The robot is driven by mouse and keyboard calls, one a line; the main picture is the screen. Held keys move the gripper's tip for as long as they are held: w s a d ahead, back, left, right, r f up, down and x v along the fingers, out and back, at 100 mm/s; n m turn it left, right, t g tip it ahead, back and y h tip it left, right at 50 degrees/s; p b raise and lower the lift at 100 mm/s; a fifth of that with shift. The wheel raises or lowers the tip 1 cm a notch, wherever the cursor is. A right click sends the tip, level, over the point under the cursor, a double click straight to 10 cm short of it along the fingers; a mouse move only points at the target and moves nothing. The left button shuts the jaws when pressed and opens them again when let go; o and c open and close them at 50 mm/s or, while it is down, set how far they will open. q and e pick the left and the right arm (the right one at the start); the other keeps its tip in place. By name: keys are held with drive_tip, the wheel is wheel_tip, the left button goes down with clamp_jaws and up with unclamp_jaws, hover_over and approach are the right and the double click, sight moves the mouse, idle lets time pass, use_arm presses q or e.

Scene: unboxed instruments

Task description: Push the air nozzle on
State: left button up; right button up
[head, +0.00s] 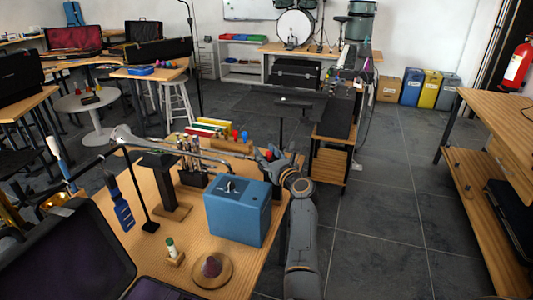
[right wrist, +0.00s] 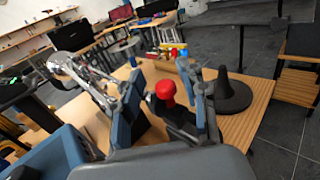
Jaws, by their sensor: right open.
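My right gripper (head: 274,160) is at the far right edge of the wooden table, behind the blue box (head: 238,212). In the right wrist view its two fingers (right wrist: 168,104) are apart. A red rounded knob on a black body (right wrist: 165,90) shows between them, and I cannot tell whether they touch it. The red knob also shows in the head view (head: 268,154), partly hidden by the gripper. I cannot tell for certain which part is the air nozzle. A small dark fitting (head: 230,186) sits on top of the blue box. My left gripper is not in view.
A black cone-shaped stand (right wrist: 232,92) stands just right of my fingers. A tool rack (head: 192,172), a black stand (head: 160,180) and a round wooden base (head: 212,270) crowd the table. Open floor lies right.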

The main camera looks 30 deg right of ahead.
drive_tip(key=s, duration=0.7)
drive_tip(key=shift+s+a, duration=0.25)
drive_tip(key=shift+a, duration=0.1)
